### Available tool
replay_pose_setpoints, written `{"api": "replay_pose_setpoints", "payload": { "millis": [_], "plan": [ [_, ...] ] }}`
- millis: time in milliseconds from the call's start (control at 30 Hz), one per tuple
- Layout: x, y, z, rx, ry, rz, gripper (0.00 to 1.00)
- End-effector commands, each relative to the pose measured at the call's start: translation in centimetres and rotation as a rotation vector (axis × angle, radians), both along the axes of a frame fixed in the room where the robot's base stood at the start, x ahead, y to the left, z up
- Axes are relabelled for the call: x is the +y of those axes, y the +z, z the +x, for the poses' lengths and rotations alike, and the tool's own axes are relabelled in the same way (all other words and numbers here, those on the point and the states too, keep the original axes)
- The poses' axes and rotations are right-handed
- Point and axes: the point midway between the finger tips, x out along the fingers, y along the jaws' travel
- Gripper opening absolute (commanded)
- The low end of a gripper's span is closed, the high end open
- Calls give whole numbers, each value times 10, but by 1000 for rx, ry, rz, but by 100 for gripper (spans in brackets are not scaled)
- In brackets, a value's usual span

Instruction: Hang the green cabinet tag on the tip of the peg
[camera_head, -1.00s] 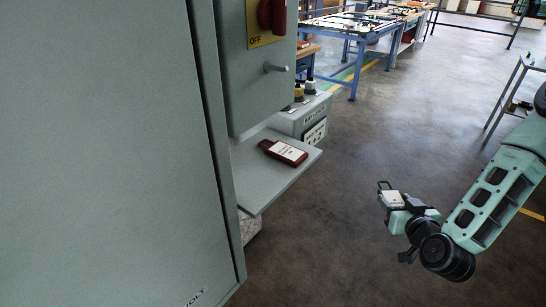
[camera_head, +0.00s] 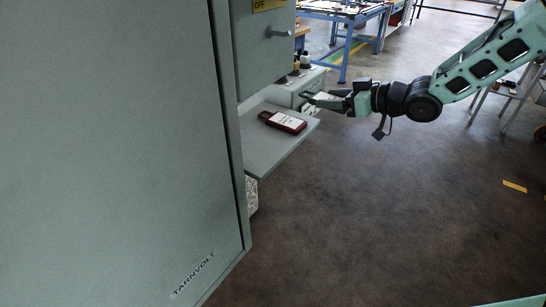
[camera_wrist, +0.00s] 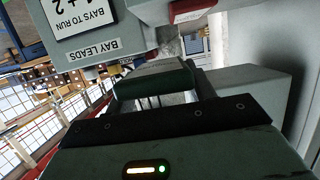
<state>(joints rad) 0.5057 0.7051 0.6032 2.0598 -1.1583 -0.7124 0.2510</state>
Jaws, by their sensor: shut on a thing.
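The grey peg (camera_head: 279,32) sticks out from the front of the grey cabinet's switch box, below the yellow OFF plate. It is bare in the head view. My gripper (camera_head: 312,98) is beside the shelf's right end, below and to the right of the peg and apart from it. It is shut on the green tag, which shows in the wrist view as a dark green block (camera_wrist: 155,83) with a pale face. In the head view the tag is small and hard to make out. The hole in the tag is not visible.
A dark red tag (camera_head: 283,122) with a white label lies on the grey shelf (camera_head: 262,155). The large cabinet side (camera_head: 110,150) fills the left. Open floor lies to the right.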

Motion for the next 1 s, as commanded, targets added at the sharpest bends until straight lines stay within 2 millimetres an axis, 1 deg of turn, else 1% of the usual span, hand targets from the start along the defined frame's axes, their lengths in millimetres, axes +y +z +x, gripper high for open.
{"api": "replay_pose_setpoints", "payload": {
  "millis": [100, 367, 467, 567, 1000],
  "plan": [
    [0, 4, 2, 0, 7, 1, 32],
    [1, 4, 2, 1, 8, 2, 32],
    [8, 4, -1, 1, 11, 2, 32],
    [25, 3, -9, 2, 13, 4, 32],
    [128, 4, -55, 1, 16, 3, 32]
  ]
}}
